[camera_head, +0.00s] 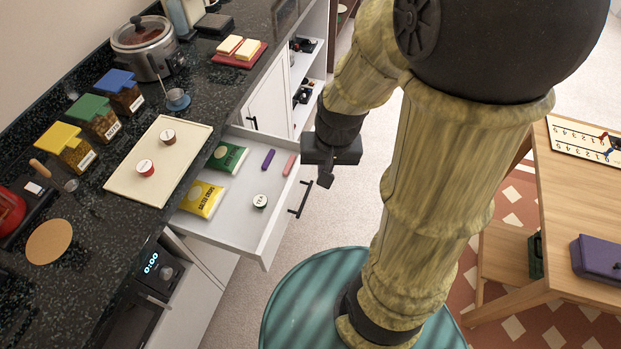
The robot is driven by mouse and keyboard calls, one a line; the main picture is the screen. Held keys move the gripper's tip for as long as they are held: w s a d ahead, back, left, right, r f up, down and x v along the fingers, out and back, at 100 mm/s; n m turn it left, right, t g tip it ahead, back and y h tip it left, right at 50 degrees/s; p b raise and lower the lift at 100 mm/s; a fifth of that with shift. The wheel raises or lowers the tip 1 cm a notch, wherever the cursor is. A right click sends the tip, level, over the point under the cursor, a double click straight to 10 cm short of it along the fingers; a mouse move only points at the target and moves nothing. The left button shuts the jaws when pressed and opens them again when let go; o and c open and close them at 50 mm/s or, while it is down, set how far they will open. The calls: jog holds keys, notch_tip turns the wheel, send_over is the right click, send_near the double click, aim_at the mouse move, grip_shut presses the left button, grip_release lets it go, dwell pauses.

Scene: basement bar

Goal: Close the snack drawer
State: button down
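The snack drawer (268,237) is pulled out from under the dark counter, with a dark bar handle (301,200) on its white front. Inside it lie a yellow snack bag (202,198), a green bag (228,157), a purple bar (268,159), a pink bar (290,164) and a small round tin (260,201). My gripper (325,178) hangs just outside the drawer, above and beyond the handle in the picture, and appears apart from it. Its fingers are small and partly hidden, so I cannot tell how far they are spread.
A cream tray (128,177) with two small cups lies on the counter (85,235) above the drawer. A cooker, lidded jars and a red board stand along the counter. A wooden table (575,215) is at the right. Pale floor is clear beyond the drawer.

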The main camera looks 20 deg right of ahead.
jog(key=w+d+f+m+y+b, duration=0.1)
jog(key=w+f+m+y+b, duration=0.1)
jog(key=f+m+b, duration=0.35)
jog(key=w+d+f+m+y+b, duration=0.1)
jog(key=w+f+m+y+b, duration=0.15)
jog(key=f+m, duration=0.45)
jog(key=m+t+y+b, duration=0.35)
jog(key=m+b, duration=0.35)
jog(key=m, duration=0.3)
send_near(302, 178)
jog(key=shift+h, duration=0.4)
jog(key=b+x, duration=0.1)
jog(key=x, duration=0.5)
jog(key=shift+a+r, duration=0.15)
jog(key=shift+a, duration=0.05)
